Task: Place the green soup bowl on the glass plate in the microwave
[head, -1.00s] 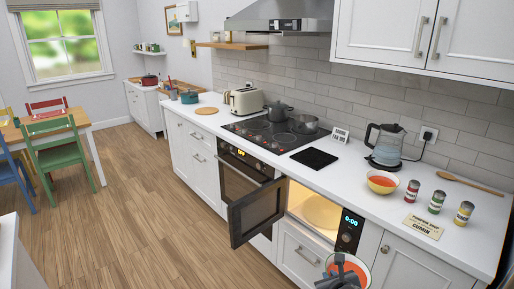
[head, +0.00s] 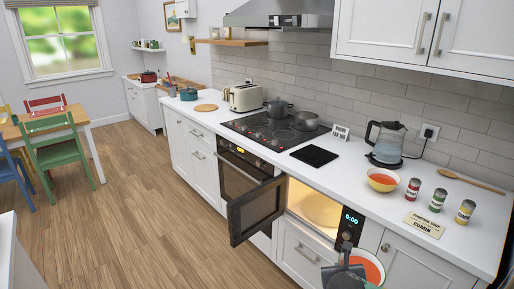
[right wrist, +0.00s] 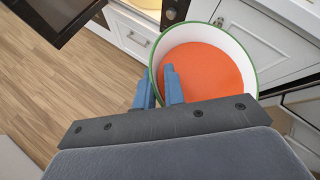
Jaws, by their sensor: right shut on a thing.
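The green soup bowl (right wrist: 253,52) has a green rim, white inside and orange soup. My right gripper (right wrist: 162,95) is shut on its near-left wall in the right wrist view. In the head view the bowl (head: 379,262) is at the bottom edge, partly hidden by my right gripper (head: 347,252), in front of the counter and right of the microwave opening. The microwave (head: 348,228) is built in below the counter, lit inside, with its dark door (head: 256,211) swung open to the left. The pale round glass plate (head: 320,209) inside looks empty. My left gripper is out of view.
On the counter (head: 345,177) stand a yellow bowl of orange soup (head: 382,180), a kettle (head: 386,146), several cans (head: 436,200) and a cumin card (head: 424,225). White cupboard fronts (head: 418,270) lie behind the held bowl. The floor (head: 140,210) at left is clear.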

